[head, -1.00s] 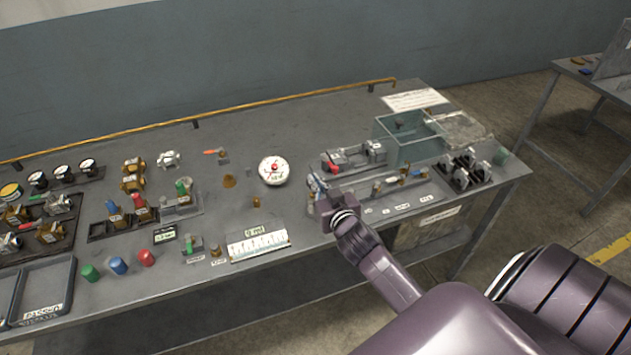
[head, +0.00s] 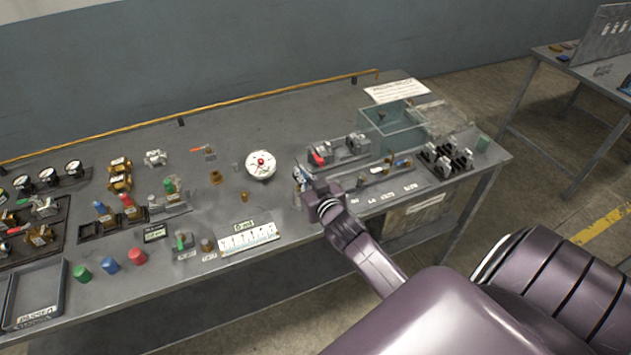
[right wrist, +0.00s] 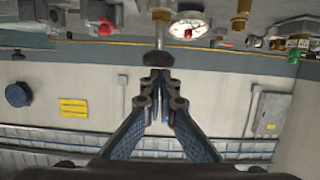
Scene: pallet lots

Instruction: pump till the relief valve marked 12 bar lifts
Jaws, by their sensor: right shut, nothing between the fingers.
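My right gripper (head: 302,181) is over the right half of the bench, near the white round gauge (head: 261,165). In the right wrist view its fingers (right wrist: 157,80) are closed together and empty. A dark round knob (right wrist: 158,58) on a thin metal rod shows just past the fingertips, apart or barely touching; I cannot tell which. The gauge also shows there (right wrist: 188,25). A row of fittings (head: 385,165) stands right of my gripper, with small labels in front too small to read. I cannot make out which valve is marked 12 bar. My left gripper is out of view.
A clear box (head: 392,125) stands behind the fittings. A dark rack (head: 447,160) is at the right end. Valves, coloured caps (head: 110,264), a ruler-like scale (head: 248,239) and a tray (head: 35,295) fill the left. Bare bench lies behind the gauge.

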